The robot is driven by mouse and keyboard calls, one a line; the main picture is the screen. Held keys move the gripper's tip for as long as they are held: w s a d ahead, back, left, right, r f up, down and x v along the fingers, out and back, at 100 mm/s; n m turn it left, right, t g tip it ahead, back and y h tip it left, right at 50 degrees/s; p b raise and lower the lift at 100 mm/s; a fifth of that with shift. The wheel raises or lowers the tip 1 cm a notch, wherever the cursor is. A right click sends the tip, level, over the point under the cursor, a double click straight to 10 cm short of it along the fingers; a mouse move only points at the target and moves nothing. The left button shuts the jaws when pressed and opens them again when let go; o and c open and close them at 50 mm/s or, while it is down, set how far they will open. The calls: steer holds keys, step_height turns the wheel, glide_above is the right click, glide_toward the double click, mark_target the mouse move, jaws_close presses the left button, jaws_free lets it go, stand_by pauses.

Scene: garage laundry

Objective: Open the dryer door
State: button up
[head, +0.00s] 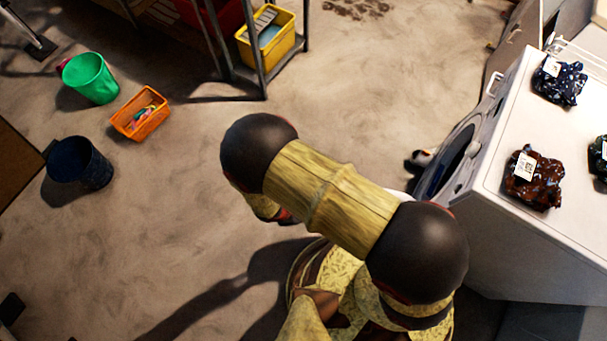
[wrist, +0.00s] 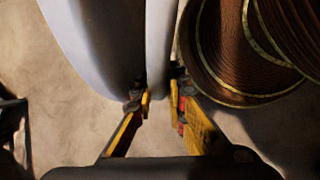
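The white dryer (head: 540,235) stands at the right in the head view. Its round door (head: 457,160), with a dark window, faces left; I cannot tell there whether it is ajar. My gripper (head: 421,158) is mostly hidden behind my arm, close to the door's left side. In the wrist view my gripper (wrist: 161,104) has its two yellow fingers apart. A smooth white curved panel (wrist: 100,40), probably the door, lies just beyond the left finger. A pale strip (wrist: 160,45) runs down toward the gap between the fingertips; contact is not clear.
Patterned bags (head: 533,182) and (head: 560,82) lie on the dryer top. A metal shelf with a yellow bin (head: 266,40) stands at the back. A green bucket (head: 90,78), orange basket (head: 141,115) and dark bucket (head: 80,165) are at left.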

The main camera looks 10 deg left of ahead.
steer(key=shift+o, duration=0.7)
steer(key=v, duration=1.2)
